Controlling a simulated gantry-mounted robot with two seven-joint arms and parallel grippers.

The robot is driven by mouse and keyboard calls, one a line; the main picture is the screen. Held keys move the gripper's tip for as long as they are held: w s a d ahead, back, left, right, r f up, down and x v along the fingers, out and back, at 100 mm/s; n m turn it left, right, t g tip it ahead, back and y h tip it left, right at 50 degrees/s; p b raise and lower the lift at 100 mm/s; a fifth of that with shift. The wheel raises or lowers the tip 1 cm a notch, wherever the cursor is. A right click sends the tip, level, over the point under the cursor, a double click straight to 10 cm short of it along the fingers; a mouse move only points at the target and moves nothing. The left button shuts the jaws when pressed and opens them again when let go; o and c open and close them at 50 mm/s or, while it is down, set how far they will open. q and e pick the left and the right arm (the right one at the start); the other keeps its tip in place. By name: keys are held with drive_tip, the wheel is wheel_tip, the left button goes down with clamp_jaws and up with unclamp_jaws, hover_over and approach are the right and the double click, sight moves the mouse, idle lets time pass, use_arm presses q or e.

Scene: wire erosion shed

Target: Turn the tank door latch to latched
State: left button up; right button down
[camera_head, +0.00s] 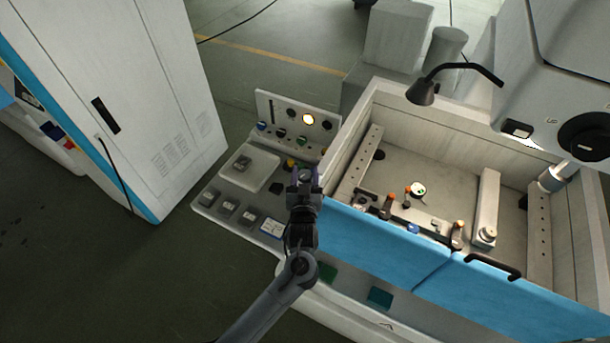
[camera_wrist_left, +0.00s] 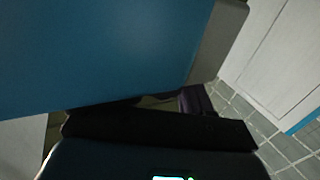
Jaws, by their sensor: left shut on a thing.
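The tank door is the blue front panel (camera_head: 375,243) of the work tank, and it fills the upper left of the left wrist view (camera_wrist_left: 100,55). My left gripper (camera_head: 306,180) is at the left end of this door, by the tank's front left corner. Its dark fingers (camera_wrist_left: 190,101) show partly below the door's edge in the left wrist view. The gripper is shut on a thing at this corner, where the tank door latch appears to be. The latch itself is hidden behind the fingers and the door, so its angle cannot be told. My right gripper is not in view.
A control console (camera_head: 240,207) with buttons and a lit yellow lamp stands close left of the gripper. A black handle (camera_head: 493,266) is on the door's right part. A black lamp (camera_head: 422,92) overhangs the tank. A white cabinet (camera_head: 120,90) stands at left.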

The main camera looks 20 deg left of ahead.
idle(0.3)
use_arm(q)
drive_tip(key=o, duration=0.9)
drive_tip(key=shift+s, duration=0.1)
drive_tip(key=shift+s+d, duration=0.15)
drive_tip(key=shift+s, duration=0.15)
drive_tip(key=shift+b+v, duration=0.95)
drive_tip(key=shift+v, duration=4.05)
